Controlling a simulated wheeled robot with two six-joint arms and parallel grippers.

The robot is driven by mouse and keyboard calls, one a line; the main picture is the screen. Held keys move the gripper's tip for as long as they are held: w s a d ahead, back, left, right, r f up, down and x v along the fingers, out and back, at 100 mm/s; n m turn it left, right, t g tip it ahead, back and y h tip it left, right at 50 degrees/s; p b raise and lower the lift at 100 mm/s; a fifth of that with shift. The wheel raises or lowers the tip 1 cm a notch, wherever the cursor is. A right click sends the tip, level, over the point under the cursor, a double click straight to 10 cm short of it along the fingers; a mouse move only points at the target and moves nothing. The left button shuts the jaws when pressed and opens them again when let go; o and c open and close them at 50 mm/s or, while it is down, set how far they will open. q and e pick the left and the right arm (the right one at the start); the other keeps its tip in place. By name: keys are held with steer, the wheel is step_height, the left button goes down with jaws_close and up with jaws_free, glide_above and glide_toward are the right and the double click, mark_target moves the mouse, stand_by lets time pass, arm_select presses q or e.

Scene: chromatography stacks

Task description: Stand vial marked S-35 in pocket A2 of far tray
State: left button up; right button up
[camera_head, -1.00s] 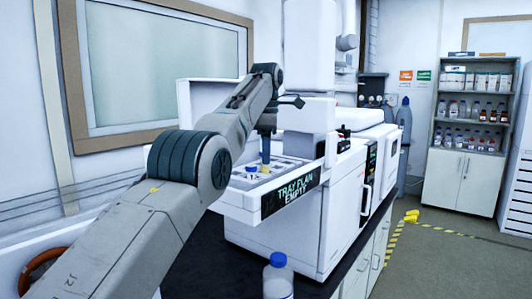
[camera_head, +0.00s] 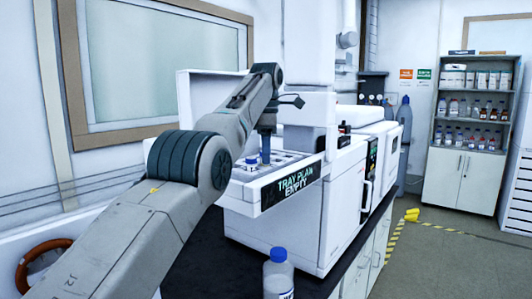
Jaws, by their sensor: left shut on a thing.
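My left gripper (camera_head: 265,156) reaches down over a white tray (camera_head: 238,178) on the front of the white instrument. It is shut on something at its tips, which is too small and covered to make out. A small blue-topped vial (camera_head: 252,161) shows just left of the fingers, in or above the tray. No vial mark is readable, so I cannot tell which is S-35. Pocket letters are not readable, and part of the tray is hidden behind my left arm. My right gripper is not in view.
A dark sign (camera_head: 290,184) reading "TRAY PLAN EMPTY" fronts the tray. A blue-capped bottle (camera_head: 279,276) stands on the black bench (camera_head: 236,262) below. The white instrument body (camera_head: 315,205) rises close to the right of the gripper. A shelf of bottles (camera_head: 478,105) stands far right.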

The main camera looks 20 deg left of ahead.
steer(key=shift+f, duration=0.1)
arm_select(q)
steer(key=o, duration=1.5)
steer(key=shift+c, duration=0.2)
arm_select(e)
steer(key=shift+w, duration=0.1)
arm_select(q)
step_height(320, 180, up, 3)
steer(key=p, duration=0.3)
step_height(320, 180, up, 4)
steer(key=p, duration=0.4)
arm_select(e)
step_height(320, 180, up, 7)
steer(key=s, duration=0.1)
arm_select(q)
steer(key=shift+f, duration=0.1)
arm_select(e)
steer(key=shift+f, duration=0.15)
